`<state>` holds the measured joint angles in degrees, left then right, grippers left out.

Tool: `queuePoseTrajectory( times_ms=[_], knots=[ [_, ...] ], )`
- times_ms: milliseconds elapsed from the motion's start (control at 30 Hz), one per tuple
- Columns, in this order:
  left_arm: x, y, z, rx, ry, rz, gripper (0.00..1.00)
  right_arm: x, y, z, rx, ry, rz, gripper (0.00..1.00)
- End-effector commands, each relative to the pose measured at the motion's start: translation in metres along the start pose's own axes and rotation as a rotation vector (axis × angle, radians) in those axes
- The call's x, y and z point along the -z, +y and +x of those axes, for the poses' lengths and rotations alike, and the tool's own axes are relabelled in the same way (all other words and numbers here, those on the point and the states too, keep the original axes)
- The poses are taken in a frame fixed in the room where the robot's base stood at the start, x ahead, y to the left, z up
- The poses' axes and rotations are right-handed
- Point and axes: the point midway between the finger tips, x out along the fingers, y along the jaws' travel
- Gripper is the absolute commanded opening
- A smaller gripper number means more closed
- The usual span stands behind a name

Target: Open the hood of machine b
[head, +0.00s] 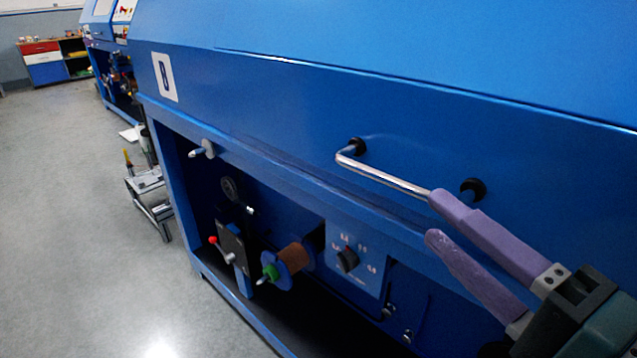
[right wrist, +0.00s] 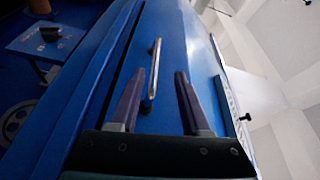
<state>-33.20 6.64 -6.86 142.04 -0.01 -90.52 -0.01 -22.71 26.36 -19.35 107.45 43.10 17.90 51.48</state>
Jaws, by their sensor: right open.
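Machine b (head: 290,105) is the large blue machine with a white plate marked B (head: 164,77). Its blue hood (head: 400,130) looks shut. The hood's metal handle (head: 385,176) is a bar on two black mounts. My right gripper (head: 437,219) is open, with purple fingers at the right end of the handle, and its upper finger covers part of the bar. In the right wrist view, the handle (right wrist: 154,66) appears between the open fingers of the right gripper (right wrist: 158,76), closer to the left finger. I cannot tell whether they touch. My left gripper is not in view.
Below the hood is an open bay with a brown spool (head: 294,257), a red-tipped lever (head: 221,248) and a dial panel (head: 350,262). A grey peg (head: 204,149) sticks out of the frame. Floor at left is clear.

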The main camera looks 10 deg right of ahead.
Motion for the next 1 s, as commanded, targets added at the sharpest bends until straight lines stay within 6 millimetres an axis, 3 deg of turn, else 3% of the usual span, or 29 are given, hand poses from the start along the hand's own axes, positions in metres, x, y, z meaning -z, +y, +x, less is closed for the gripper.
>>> queuePoseTrajectory(
  times_ms=[33, 233, 700, 1000],
  knots=[
    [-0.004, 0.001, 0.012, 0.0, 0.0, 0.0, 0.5, 0.001, 0.011, -0.001, 0.01, 0.012, 0.012, 0.47],
    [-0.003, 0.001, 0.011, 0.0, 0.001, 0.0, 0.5, 0.006, 0.009, 0.011, 0.025, 0.031, 0.032, 0.47],
    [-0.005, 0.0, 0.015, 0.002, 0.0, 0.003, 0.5, 0.007, 0.008, 0.089, 0.023, 0.028, 0.028, 0.47],
    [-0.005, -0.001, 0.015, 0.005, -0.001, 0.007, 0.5, 0.007, 0.008, 0.098, 0.02, 0.026, 0.028, 0.47]
  ],
)
